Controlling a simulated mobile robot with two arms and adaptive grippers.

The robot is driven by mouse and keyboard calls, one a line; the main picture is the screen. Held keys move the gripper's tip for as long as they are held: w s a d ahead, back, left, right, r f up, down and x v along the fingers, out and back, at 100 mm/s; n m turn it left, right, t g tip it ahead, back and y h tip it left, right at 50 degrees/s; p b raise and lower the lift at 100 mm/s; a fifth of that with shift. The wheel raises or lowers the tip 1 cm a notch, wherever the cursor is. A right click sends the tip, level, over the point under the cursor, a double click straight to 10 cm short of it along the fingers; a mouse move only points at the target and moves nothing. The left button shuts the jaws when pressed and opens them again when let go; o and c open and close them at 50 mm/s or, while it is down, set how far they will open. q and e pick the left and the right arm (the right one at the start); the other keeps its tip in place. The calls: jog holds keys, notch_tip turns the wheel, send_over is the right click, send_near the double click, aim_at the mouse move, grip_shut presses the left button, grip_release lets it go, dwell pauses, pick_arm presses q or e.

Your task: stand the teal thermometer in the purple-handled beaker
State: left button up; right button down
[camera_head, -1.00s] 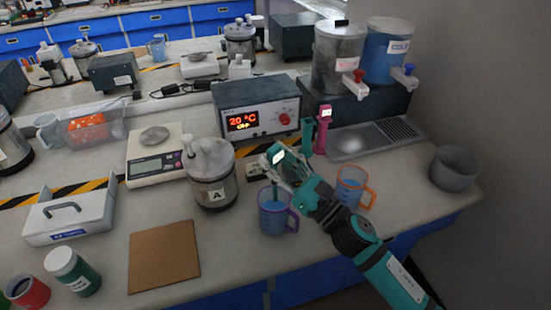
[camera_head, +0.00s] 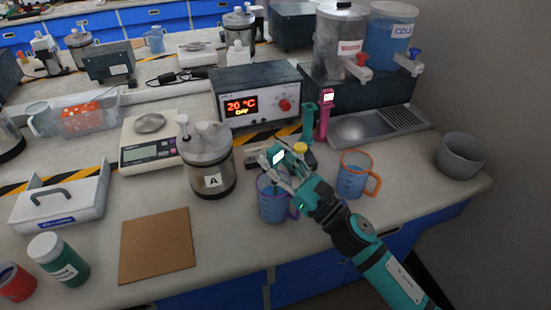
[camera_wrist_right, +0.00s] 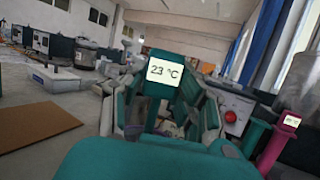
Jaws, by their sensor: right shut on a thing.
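The teal thermometer (camera_head: 278,157) is held in my right gripper (camera_head: 282,174), its lit display on top. In the wrist view its display (camera_wrist_right: 163,72) reads 23 °C and sits between my fingers. The purple-handled beaker (camera_head: 270,208) stands on the bench with bluish contents, its handle on the right. My right gripper and the thermometer are right above the beaker's mouth, and my fingers overlap its rim in the picture. The thermometer's lower end is hidden, so I cannot tell how deep it reaches. My left gripper is out of view.
An orange-handled beaker (camera_head: 353,176) stands close right of my gripper. Canister A (camera_head: 208,165) is close on the left. A pink thermometer (camera_head: 325,115) and a teal upright piece (camera_head: 308,124) stand behind. A brown mat (camera_head: 156,246) lies front left.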

jog(key=c, duration=0.9)
grip_release()
jog(key=shift+s+d+f, duration=0.1)
jog(key=v, duration=1.1)
jog(key=shift+s+d, duration=0.25)
jog(key=shift+d, duration=0.05)
jog(key=shift+f, duration=0.1)
